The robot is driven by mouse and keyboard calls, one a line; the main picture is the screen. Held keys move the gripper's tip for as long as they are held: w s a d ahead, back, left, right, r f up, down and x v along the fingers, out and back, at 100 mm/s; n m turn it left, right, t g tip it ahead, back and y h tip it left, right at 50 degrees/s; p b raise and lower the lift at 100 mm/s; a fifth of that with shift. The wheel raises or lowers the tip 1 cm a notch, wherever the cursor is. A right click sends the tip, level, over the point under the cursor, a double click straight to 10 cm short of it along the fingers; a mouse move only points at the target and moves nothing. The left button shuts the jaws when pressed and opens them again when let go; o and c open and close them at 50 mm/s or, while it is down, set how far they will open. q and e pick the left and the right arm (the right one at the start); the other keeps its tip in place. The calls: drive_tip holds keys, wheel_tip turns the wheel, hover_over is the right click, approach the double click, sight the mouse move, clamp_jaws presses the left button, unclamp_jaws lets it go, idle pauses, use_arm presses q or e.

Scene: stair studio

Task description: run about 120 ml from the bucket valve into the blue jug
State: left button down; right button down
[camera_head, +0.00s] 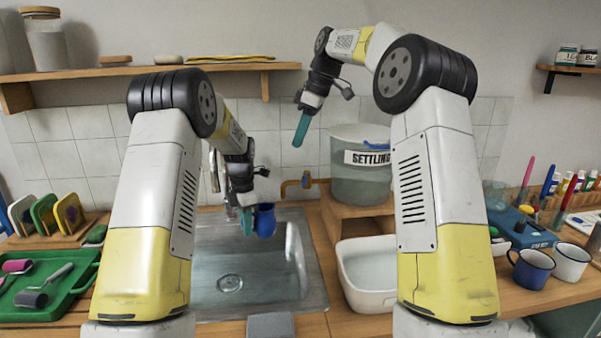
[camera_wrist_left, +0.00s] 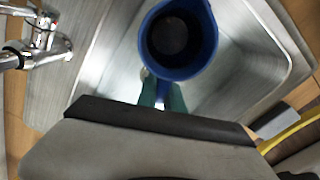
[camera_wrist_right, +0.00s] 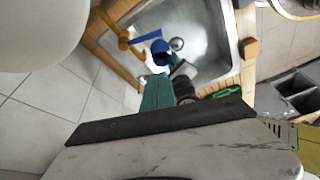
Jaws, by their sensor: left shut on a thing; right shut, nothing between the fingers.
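The bucket (camera_head: 360,183), labelled SETTLING, stands on a wooden stand right of the sink. Its brass valve (camera_head: 290,184) points left toward the sink; the valve (camera_wrist_right: 124,40) and its blue lever (camera_wrist_right: 146,37) show in the right wrist view. My left gripper (camera_head: 247,212) is shut on the blue jug (camera_head: 266,222), held upright over the sink, left of and below the valve. The jug's mouth (camera_wrist_left: 178,38) faces up in the left wrist view; its inside is dark and any water level is unclear. My right gripper (camera_head: 302,130) is shut and empty, above and left of the bucket. No stream shows.
The metal sink (camera_head: 230,300) lies below the jug, with a tap (camera_wrist_left: 50,42) beside it. A white basin (camera_head: 350,290) stands in front of the bucket stand. A shelf (camera_head: 150,71) runs above. Mugs (camera_head: 531,268) stand right; a green tray (camera_head: 75,300) lies left.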

sight(304, 179)
wheel_tip(304, 179, down, 10)
drive_tip(key=n, duration=0.1)
drive_tip(key=shift+d, duration=0.15)
idle(0.5)
drive_tip(key=shift+f, duration=0.1)
drive_tip(key=shift+s+d+n, duration=0.2)
drive_tip(key=shift+d+n, duration=0.3)
drive_tip(key=shift+d, duration=0.4)
